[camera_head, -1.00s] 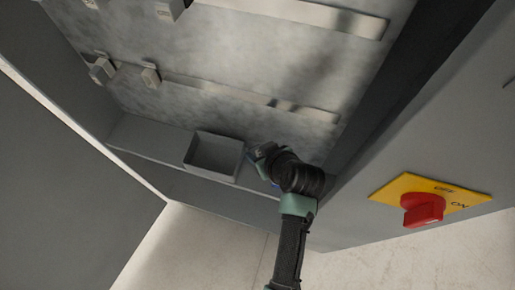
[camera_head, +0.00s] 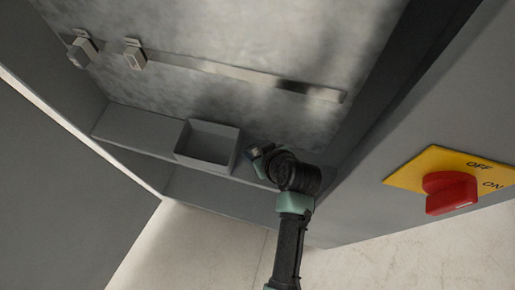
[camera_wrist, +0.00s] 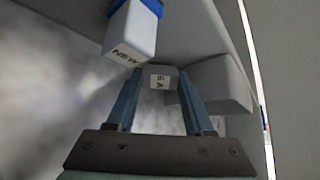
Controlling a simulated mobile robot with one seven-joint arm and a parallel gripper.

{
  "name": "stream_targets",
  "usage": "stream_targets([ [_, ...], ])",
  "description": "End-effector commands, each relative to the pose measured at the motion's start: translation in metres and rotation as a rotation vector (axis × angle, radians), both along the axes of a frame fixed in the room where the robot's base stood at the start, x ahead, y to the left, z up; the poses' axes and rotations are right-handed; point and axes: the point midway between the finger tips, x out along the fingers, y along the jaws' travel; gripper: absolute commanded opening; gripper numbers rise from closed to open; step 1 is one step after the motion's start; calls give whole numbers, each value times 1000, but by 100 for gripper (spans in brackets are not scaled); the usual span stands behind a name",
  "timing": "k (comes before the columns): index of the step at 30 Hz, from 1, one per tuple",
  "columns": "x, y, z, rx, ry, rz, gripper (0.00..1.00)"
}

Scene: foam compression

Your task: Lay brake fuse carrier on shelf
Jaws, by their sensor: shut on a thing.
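My gripper (camera_wrist: 159,92) has its two blue fingers shut on a small grey block with a white label, the fuse carrier (camera_wrist: 160,77). Whether it is the brake one cannot be read from the label. In the head view my gripper (camera_head: 257,154) is at the grey shelf (camera_head: 137,127) at the cabinet's bottom, just right of an open bin. The carrier cannot be made out clearly there. Whether it touches the shelf cannot be told.
The open grey bin (camera_head: 207,146) sits on the shelf. In the wrist view a pale block marked NEW (camera_wrist: 133,32), with a blue end, is close to the carrier. Two carriers (camera_head: 82,50) (camera_head: 134,57) sit on a rail (camera_head: 220,75). A red switch (camera_head: 450,190) is at right.

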Motion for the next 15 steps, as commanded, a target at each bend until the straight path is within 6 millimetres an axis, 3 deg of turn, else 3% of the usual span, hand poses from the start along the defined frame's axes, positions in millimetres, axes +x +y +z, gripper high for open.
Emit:
stream_targets([
  [1,0,0,0,0,0,0,57],
  [6,0,0,0,0,0,0,87],
  [15,0,0,1,0,0,0,87],
])
